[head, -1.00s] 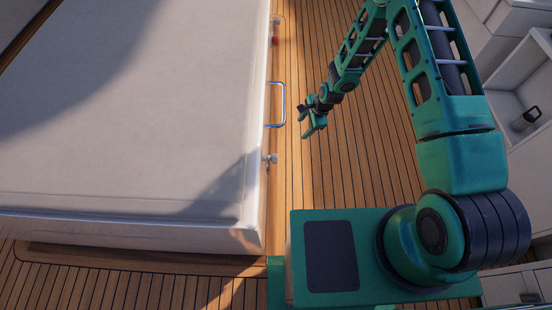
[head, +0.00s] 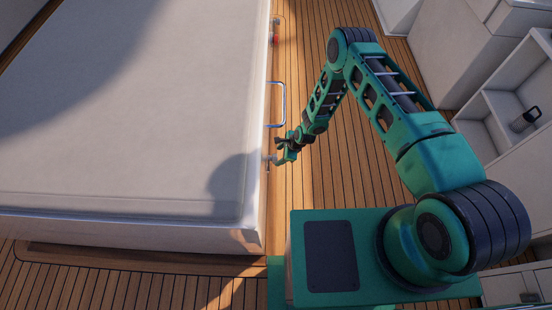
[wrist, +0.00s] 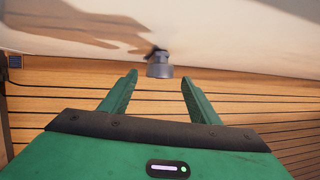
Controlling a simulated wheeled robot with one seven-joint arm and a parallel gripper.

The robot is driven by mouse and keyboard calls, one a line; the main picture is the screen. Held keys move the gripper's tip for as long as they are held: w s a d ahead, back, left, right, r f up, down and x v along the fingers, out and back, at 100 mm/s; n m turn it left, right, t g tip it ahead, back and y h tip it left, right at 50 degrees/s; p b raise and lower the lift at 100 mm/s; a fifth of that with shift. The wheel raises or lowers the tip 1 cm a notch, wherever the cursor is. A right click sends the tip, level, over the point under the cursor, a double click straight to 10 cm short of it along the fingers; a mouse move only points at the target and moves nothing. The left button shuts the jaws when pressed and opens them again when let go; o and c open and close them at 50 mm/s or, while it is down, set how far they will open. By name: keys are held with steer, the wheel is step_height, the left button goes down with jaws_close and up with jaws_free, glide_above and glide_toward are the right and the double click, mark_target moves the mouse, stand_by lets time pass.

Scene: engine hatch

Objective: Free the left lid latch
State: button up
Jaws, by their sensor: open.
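The engine hatch lid (head: 130,130) is a large pale slab on the left of the head view. A small grey metal latch (head: 267,159) sits on its side near the close corner. In the wrist view the latch (wrist: 159,67) is a short grey knob with a dark part above it, against the pale side. My gripper (head: 279,151) is right beside this latch. In the wrist view its two green fingers (wrist: 160,79) are open and empty, with the latch just beyond the gap between the tips.
A chrome handle (head: 277,104) stands out from the lid's side, farther along. Another latch with a red part (head: 275,38) is beyond it. Planked deck (head: 340,190) lies clear beside the hatch.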

mark_target(273, 159)
steer(key=shift+x, duration=2.25)
steer(key=c, duration=1)
